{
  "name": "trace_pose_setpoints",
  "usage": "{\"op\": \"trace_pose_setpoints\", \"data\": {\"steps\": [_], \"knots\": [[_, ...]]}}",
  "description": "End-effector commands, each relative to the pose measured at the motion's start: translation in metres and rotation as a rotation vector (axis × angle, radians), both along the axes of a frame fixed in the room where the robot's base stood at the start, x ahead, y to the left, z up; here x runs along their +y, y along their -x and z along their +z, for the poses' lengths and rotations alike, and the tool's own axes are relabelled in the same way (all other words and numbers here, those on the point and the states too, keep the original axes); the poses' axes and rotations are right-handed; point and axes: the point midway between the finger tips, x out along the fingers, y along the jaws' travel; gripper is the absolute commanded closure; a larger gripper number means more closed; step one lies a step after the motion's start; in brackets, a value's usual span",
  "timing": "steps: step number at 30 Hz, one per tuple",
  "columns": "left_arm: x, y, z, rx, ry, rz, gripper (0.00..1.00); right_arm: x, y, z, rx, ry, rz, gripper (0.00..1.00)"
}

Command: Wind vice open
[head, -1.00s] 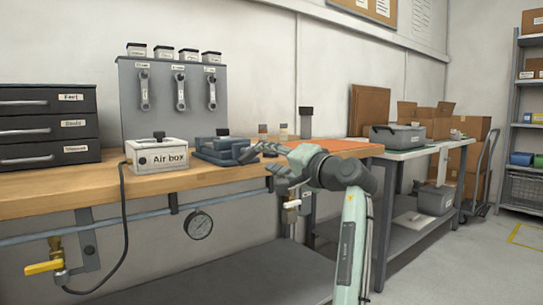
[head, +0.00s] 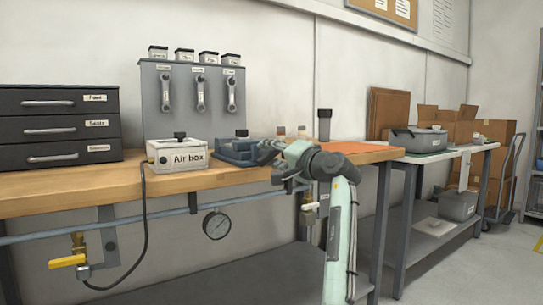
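The blue-grey vice (head: 232,153) lies low on the wooden bench, just right of the white box labelled "Air box" (head: 176,155). Its right end is partly hidden behind my gripper, and I cannot make out its handle or how wide its jaws stand.
A black drawer unit (head: 58,128) stands at the left. Small bottles and an orange mat (head: 352,149) are to the right. A pipe with a pressure gauge (head: 216,224) and yellow-handled valve (head: 68,261) runs below the bench front.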

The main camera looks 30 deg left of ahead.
Motion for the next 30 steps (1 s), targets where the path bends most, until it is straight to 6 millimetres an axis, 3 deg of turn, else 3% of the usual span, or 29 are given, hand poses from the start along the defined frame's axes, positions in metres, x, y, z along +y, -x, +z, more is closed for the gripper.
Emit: {"op": "trace_pose_setpoints", "data": {"steps": [1,8,20,30], "knots": [[0.0,0.0,0.0,0.0,0.0,0.0,0.71,0.0,0.0,0.0,0.0,0.0,0.0,0.04],[0.0,0.0,0.0,0.0,0.0,0.001,0.99,0.0,0.0,0.0,0.001,0.0,0.0,0.04],[0.0,0.0,-0.001,-0.049,0.021,0.002,1.0,-0.001,0.001,-0.001,-0.006,-0.002,0.0,0.04],[0.0,0.0,-0.002,-0.276,0.114,0.001,1.0,-0.006,0.014,0.0,-0.079,-0.023,-0.004,0.04]]}}
